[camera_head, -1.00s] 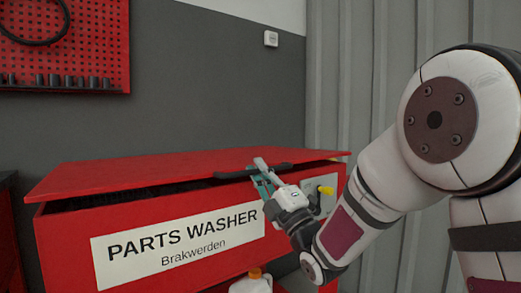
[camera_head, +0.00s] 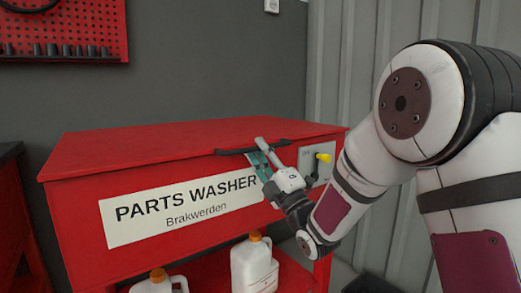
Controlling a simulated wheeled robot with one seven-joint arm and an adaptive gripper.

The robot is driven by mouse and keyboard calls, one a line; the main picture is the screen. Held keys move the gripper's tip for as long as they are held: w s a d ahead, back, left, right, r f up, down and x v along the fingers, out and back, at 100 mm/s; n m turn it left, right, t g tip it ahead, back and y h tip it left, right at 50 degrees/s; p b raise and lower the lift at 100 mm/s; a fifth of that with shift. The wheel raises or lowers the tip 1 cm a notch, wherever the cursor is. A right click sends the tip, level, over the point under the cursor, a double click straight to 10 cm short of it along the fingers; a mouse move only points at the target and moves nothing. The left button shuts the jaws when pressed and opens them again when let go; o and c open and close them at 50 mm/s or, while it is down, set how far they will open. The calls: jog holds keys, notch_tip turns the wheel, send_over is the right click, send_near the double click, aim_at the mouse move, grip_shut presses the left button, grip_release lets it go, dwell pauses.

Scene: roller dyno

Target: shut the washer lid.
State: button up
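The parts washer (camera_head: 85,200) is a red cabinet with a white label on its front. Its red lid (camera_head: 130,147) lies flat on the body, with no dark gap visible along the front edge. A black handle (camera_head: 230,152) runs along the lid's front edge. My gripper (camera_head: 262,153) is at the right part of this handle, its fingers at the lid's front edge. The fingers overlap the handle in the picture; I cannot tell whether they are closed on it or only touch it.
A yellow knob (camera_head: 323,157) sits on a grey panel right of my gripper. White jugs with orange caps (camera_head: 254,265) stand on the shelf below. A red pegboard (camera_head: 75,35) hangs on the wall at upper left. A dark-topped bench (camera_head: 8,153) stands at the left edge.

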jog(key=shift+d+f, duration=0.1)
jog(key=v, duration=1.2)
jog(key=shift+r, duration=0.2)
